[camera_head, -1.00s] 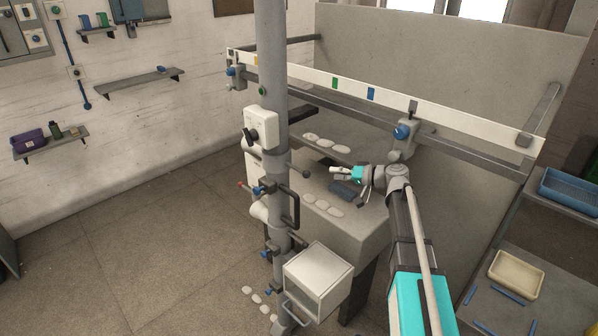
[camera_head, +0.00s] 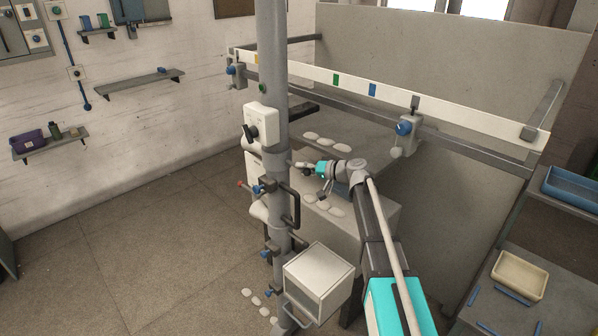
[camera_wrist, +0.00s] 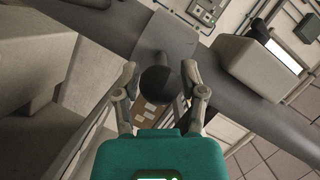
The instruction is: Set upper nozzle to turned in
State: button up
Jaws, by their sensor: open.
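A short arm with a dark round knob (camera_wrist: 160,84) sticks out from a grey collar (camera_wrist: 170,35) on the thick grey column (camera_head: 270,60). I take it for the upper nozzle's handle, but no label shows. In the wrist view the knob is between the two fingers of my gripper (camera_wrist: 161,74), with gaps visible on both sides. My gripper (camera_head: 300,165) is open and reaches the column from the right, below the white switch box (camera_head: 261,125). In the head view the gripper hides the knob. Which way the nozzle is turned I cannot tell.
Blue-handled fittings (camera_head: 264,187) and a black bar handle (camera_head: 294,208) are on the column below. A white box (camera_head: 318,282) stands low beside it. The grey bench (camera_head: 375,225) with pale oval pieces lies behind my arm. A rail (camera_head: 440,118) crosses above.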

jog(key=shift+w+a+f, duration=0.1)
jog(key=shift+w+a, duration=0.15)
jog(key=shift+a, duration=0.25)
grip_shut()
